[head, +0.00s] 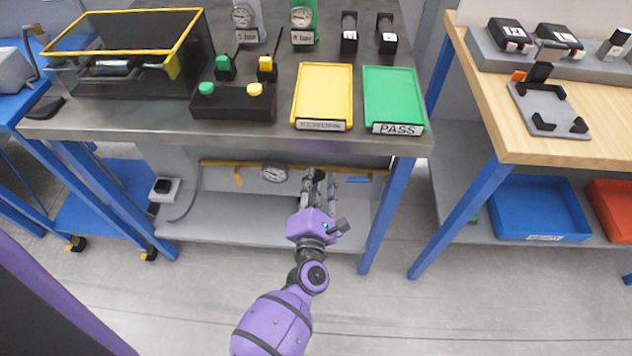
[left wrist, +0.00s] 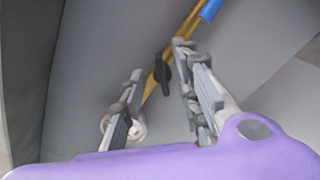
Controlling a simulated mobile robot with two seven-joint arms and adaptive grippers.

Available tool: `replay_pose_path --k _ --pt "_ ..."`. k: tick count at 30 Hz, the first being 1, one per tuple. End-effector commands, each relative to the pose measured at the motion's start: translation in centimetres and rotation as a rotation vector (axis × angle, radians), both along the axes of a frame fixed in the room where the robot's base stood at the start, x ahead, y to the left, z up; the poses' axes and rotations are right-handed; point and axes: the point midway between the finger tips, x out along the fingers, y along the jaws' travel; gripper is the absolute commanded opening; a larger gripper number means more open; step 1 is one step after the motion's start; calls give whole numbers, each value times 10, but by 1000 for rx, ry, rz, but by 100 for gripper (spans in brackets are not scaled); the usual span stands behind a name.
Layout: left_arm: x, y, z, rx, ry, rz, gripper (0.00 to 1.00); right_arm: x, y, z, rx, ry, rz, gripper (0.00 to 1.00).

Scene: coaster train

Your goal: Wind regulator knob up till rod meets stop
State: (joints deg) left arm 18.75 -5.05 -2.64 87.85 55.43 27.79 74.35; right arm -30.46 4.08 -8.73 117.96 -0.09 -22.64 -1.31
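My left gripper (head: 320,180) reaches under the front of the metal bench. It also shows in the left wrist view (left wrist: 157,62), with its fingers apart and nothing clamped between them. A small black knob (left wrist: 163,72) is seen between the fingers, in front of the yellow pipe; I cannot tell whether the fingers touch it. In the head view the gripper hides the knob. A round dial gauge (head: 273,173) sits on the yellow pipe (head: 222,163) left of the gripper; in the wrist view a finger partly covers it. I cannot make out a rod or a stop. My right gripper is not in view.
The metal bench top (head: 150,125) is just above my arm, with a blue leg (head: 387,215) to the right. A lower grey shelf (head: 225,225) lies beneath. The pipe has a yellow lever (head: 238,178) and a blue section (left wrist: 210,10). A wooden table (head: 490,110) stands at right.

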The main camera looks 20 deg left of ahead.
Motion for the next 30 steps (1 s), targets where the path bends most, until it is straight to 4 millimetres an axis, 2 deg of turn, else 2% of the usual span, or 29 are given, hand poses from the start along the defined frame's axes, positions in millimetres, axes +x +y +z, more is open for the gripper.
replay_pose_path --k 5,8,21,25,30 --pt "-2 -1 0 0 1 0 30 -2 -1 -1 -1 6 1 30" --pt "-12 -3 -2 0 4 1 30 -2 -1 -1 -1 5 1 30" --pt "-95 -27 -1 -1 2 1 30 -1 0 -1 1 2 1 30" --pt "-109 -31 0 1 0 0 30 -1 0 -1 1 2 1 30" --pt "-116 -33 0 0 0 0 30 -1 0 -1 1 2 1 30"
